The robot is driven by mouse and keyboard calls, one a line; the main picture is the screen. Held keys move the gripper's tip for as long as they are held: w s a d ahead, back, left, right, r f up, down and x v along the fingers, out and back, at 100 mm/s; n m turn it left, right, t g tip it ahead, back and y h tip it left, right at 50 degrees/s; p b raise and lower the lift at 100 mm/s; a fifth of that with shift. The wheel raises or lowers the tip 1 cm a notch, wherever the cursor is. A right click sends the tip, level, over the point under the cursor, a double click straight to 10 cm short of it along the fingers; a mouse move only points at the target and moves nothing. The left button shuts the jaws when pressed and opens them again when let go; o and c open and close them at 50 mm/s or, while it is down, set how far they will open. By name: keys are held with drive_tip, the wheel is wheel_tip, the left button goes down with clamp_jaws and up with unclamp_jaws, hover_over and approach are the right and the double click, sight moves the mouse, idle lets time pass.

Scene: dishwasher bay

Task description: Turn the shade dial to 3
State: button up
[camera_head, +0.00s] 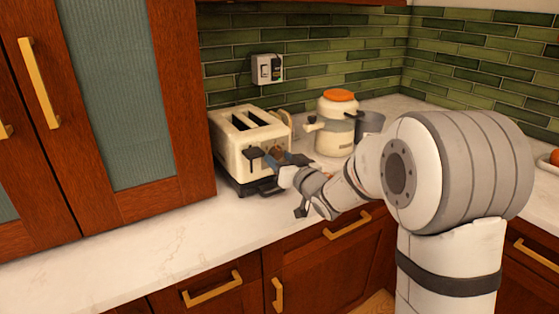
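A cream two-slot toaster (233,150) stands on the white counter, its front facing right and toward me. A round brownish knob (277,151), which looks like the shade dial, is on its front next to a dark lever (254,153). The dial's markings and setting are too small to read. My gripper (280,163) is at the toaster's front, close to the dial, and partly covers that face. I cannot tell whether the fingers touch the dial or how far apart they are.
A cream jar-like appliance with an orange lid (340,96) and a grey container (370,122) stand behind my arm. An outlet (267,68) is on the green tiled wall. A wooden cabinet (183,110) rises at the left. The front counter (150,245) is clear.

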drive_tip(key=shift+r, duration=0.1)
drive_tip(key=shift+s+d, duration=0.25)
drive_tip(key=v, duration=0.7)
